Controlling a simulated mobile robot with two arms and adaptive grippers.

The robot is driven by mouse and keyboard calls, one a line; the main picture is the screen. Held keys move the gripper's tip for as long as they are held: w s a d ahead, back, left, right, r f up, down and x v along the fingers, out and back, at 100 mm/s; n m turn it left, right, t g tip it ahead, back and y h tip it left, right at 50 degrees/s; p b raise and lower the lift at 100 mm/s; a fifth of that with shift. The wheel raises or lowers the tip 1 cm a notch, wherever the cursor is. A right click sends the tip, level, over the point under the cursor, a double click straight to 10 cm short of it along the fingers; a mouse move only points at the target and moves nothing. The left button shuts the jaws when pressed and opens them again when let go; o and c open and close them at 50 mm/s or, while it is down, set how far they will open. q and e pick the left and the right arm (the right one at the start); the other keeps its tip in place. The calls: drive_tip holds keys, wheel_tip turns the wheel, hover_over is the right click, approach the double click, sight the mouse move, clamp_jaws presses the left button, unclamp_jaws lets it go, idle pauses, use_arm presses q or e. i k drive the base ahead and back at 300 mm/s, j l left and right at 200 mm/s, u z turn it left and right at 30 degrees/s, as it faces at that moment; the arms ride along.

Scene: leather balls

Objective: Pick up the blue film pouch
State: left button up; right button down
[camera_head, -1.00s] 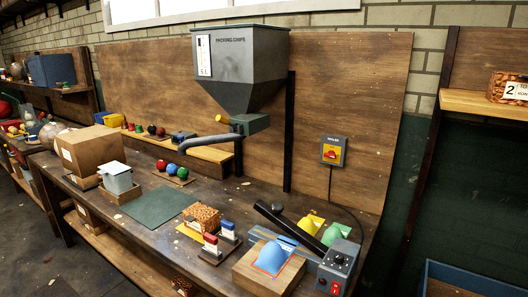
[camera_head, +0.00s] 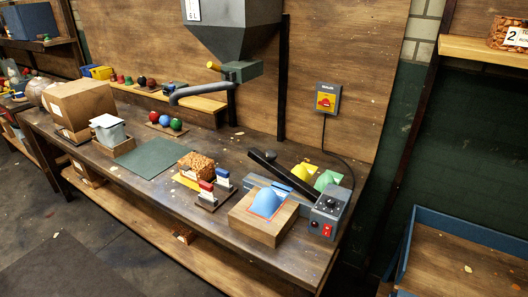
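The blue film pouch (camera_head: 266,202) is a domed blue piece with an orange-red edge. It lies on top of a wooden block (camera_head: 245,223) at the front right of the workbench (camera_head: 110,185). Nothing covers it from this view. A yellow pouch (camera_head: 302,171) and a green pouch (camera_head: 327,180) lie behind it, beyond the black lever of a sealer. Neither of my grippers is in view.
The grey sealer box (camera_head: 327,215) with its raised black arm (camera_head: 275,170) stands right beside the block. A stamp rack (camera_head: 214,195) is to its left. A green mat (camera_head: 138,158) and cardboard box (camera_head: 90,107) are farther left. A blue-rimmed bin (camera_head: 470,226) stands at right.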

sight(268, 200)
drive_tip(key=i+l+u, duration=0.1)
drive_tip(key=l+u, duration=1.1)
drive_tip(key=l, duration=0.1)
